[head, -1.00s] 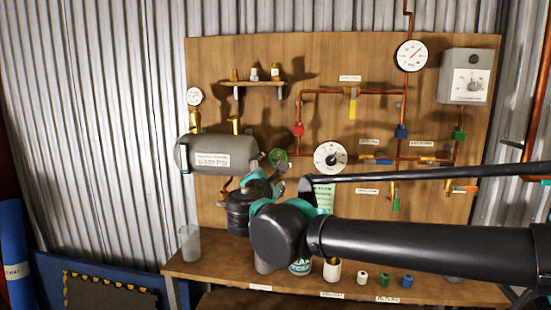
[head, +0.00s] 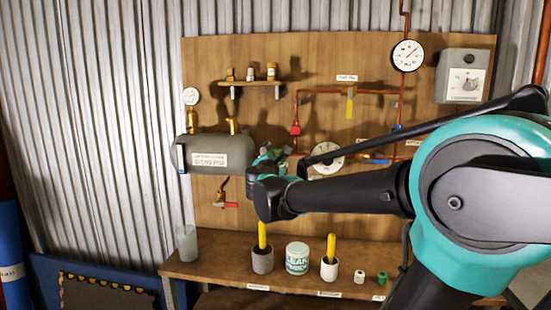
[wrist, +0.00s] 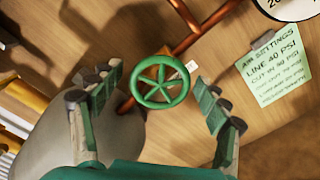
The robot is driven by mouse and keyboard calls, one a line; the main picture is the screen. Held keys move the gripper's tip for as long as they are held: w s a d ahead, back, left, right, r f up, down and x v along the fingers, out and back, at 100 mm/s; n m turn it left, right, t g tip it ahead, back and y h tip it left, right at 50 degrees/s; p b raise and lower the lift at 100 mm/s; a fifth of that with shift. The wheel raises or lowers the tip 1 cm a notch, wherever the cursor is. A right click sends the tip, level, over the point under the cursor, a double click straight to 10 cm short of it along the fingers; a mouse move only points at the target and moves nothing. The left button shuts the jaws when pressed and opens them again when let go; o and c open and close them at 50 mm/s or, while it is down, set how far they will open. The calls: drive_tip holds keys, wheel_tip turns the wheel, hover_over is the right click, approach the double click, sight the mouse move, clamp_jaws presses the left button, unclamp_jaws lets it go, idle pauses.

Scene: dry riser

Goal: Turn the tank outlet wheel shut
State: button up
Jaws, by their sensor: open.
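The tank outlet wheel (wrist: 163,82) is a green spoked handwheel on a copper pipe beside the tank. In the wrist view it sits between the two fingers of my gripper (wrist: 158,88), which is open. Gaps show on both sides, and I see no contact. In the head view my gripper (head: 268,160) is at the right end of the grey tank (head: 214,144) and hides most or all of the wheel. The tank also shows in the wrist view (wrist: 68,140), at the lower left, partly behind the left finger.
A settings card (wrist: 275,68) and a gauge (wrist: 290,6) are right of the wheel. A red-handled valve (head: 231,205) is below the tank. The bench (head: 215,270) holds cups, a leak-labelled tub (head: 298,258) and a clear beaker (head: 187,243). My arm covers the board's lower right.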

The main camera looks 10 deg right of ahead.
drive_tip(key=shift+w+d, duration=0.25)
drive_tip(key=shift+w, duration=0.45)
drive_tip(key=shift+c, duration=0.4)
drive_tip(key=c, duration=1.1)
drive_tip(key=shift+m, duration=2.4)
drive_tip(key=shift+c, duration=0.2)
drive_tip(key=o, duration=1.2)
drive_tip(key=shift+s+a, duration=0.1)
drive_tip(key=shift+s, duration=0.05)
drive_tip(key=v, duration=1.1)
drive_tip(key=shift+s+a, duration=0.1)
drive_tip(key=shift+s, duration=0.25)
